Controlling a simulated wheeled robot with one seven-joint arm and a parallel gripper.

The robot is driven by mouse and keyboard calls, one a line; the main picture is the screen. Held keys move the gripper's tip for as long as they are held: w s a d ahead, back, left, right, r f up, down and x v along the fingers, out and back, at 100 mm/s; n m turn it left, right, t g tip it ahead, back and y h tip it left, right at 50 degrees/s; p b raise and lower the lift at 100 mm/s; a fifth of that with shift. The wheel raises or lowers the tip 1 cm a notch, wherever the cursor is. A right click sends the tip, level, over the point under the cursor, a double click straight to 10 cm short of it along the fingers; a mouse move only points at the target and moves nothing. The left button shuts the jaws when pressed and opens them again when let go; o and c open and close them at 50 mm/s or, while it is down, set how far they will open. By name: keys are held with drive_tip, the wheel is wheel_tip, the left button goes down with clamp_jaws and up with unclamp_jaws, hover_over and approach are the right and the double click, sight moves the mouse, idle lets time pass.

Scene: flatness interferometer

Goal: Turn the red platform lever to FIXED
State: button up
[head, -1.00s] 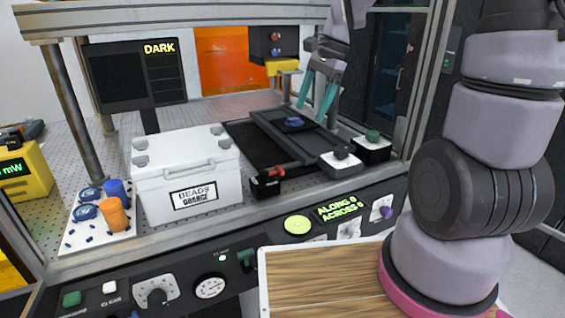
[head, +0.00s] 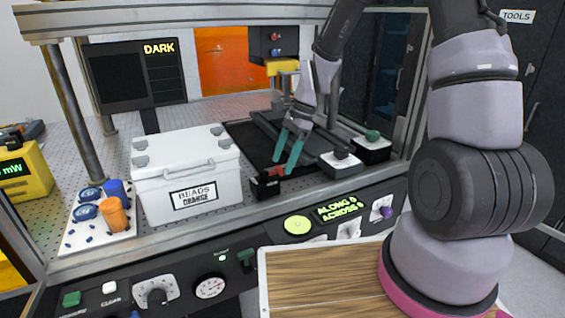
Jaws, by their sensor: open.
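The red lever (head: 275,171) is a small red piece on top of a low black block (head: 266,187), right of the white case and at the front of the dark platform (head: 249,143). Its label and setting are too small to read. My gripper (head: 284,167) points down with its two teal fingers apart. In the picture its fingertips are just above and right of the red lever, and one finger partly overlaps that area. I cannot tell whether they touch it. Nothing is between the fingers.
A white case (head: 185,170) labelled BEADS ORANGE stands left of the lever. Dark blocks with a grey knob (head: 341,153) and a green knob (head: 373,135) stand to the right. The frame's front rail and control panel (head: 270,240) run along the near side. A display (head: 135,72) reads DARK.

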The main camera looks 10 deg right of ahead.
drive_tip(key=shift+s+a+f, duration=0.1)
drive_tip(key=shift+a+f, duration=0.1)
drive_tip(key=shift+f, duration=0.4)
clamp_jaws()
